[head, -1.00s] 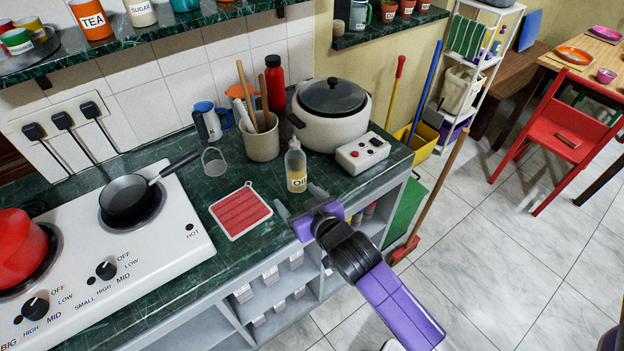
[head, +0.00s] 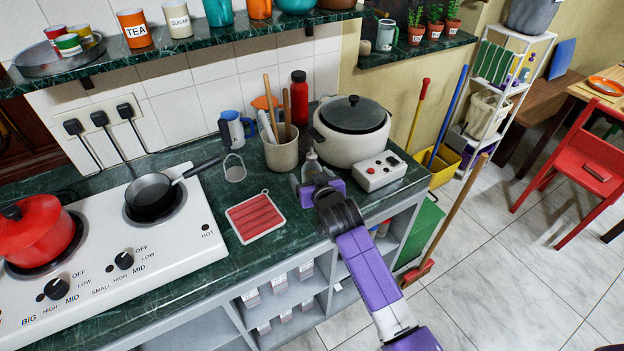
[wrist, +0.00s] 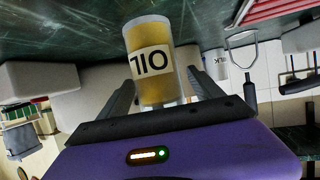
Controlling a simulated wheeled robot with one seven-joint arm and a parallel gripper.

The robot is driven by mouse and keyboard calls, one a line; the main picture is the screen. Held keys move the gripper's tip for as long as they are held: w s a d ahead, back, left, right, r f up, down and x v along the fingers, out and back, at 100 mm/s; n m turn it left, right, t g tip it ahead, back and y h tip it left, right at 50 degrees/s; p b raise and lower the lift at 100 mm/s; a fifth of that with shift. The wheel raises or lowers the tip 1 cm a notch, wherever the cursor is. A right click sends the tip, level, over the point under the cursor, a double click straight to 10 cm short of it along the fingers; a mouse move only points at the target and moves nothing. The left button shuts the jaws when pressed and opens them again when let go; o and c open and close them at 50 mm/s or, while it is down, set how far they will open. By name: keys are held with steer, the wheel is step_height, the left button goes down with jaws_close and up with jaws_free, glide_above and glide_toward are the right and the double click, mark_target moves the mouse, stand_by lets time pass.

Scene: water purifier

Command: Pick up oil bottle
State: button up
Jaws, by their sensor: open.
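The oil bottle (wrist: 150,62) is clear with yellow oil and a white OIL label. In the wrist view it stands between the two fingers of my gripper (wrist: 158,95), which are open with a finger on each side of it. I cannot tell whether either finger touches it. In the head view the bottle's top (head: 311,162) shows just behind my gripper (head: 308,182), which hides its lower part. The bottle appears to stand upright on the dark green counter (head: 215,277).
A white pot (head: 352,147) and a white control box (head: 380,171) stand close by on the right. A utensil crock (head: 281,152) is behind left. A red pot holder (head: 256,216) lies to the left. A stove (head: 100,270) is further left.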

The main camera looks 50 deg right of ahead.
steer(key=shift+w+d+f, duration=0.3)
steer(key=shift+w, duration=0.25)
steer(key=shift+c, duration=0.2)
jaws_close()
steer(key=shift+r, duration=0.1)
